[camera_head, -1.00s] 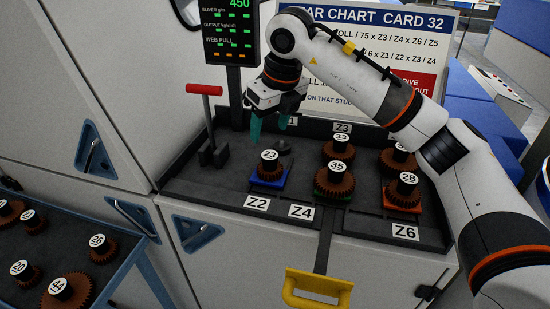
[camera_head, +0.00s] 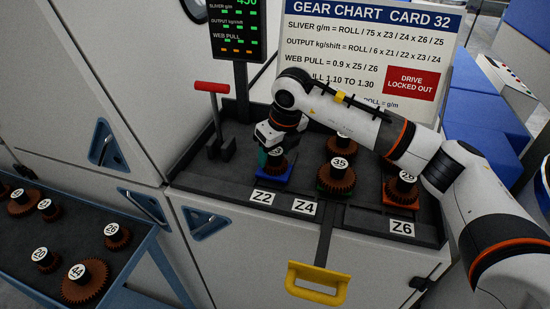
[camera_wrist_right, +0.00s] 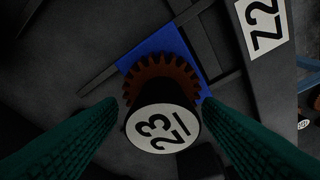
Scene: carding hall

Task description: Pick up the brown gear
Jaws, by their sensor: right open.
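The brown gear marked 23 (camera_head: 276,172) sits on a blue pad (camera_head: 287,179) behind the Z2 label. In the right wrist view, the gear (camera_wrist_right: 162,72) shows its toothed rim and its dark hub with a white 23 cap (camera_wrist_right: 163,128). My right gripper (camera_head: 269,157) is over this gear, with its teal fingers open. In the wrist view, the fingers stand on either side of the hub, and I cannot tell whether they touch it. Part of the gear is hidden by the gripper in the head view. My left gripper is not in view.
Other brown gears stand close to the right: gear 35 (camera_head: 337,180) and gear 28 (camera_head: 402,190). A red-handled lever (camera_head: 212,87) rises on the left. A tray (camera_head: 125,262) with several more gears is at lower left. A yellow handle (camera_head: 317,297) projects in front.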

